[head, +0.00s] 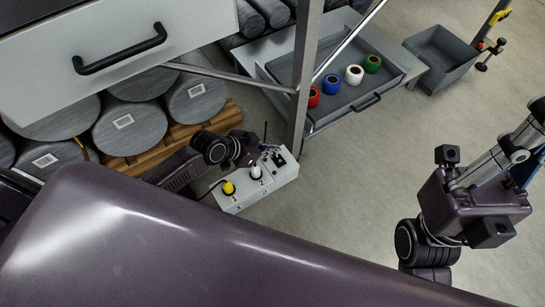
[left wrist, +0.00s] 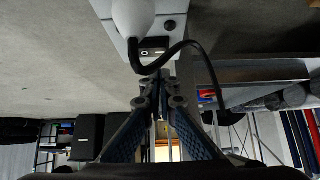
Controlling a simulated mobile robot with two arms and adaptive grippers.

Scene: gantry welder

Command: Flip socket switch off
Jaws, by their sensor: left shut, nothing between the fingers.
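A light grey socket box (head: 237,201) lies low beside the cabinet in the head view. A yellow plug (head: 228,187) sits at the spot marked 1 and a white plug (head: 255,171) at the spot marked 2. In the left wrist view, the white plug (left wrist: 133,14) and its black cable hang over the box, and a small dark rocker switch (left wrist: 153,46) sits beside them. My left gripper (left wrist: 158,84) is shut and empty, its tips close to the switch; contact cannot be told.
A cabinet drawer with a black handle (head: 120,50) is at upper left, above grey rolls on a wooden pallet (head: 172,148). An open drawer (head: 335,112) holds several coloured rolls. A grey bin (head: 441,58) stands at upper right. The floor at centre right is clear.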

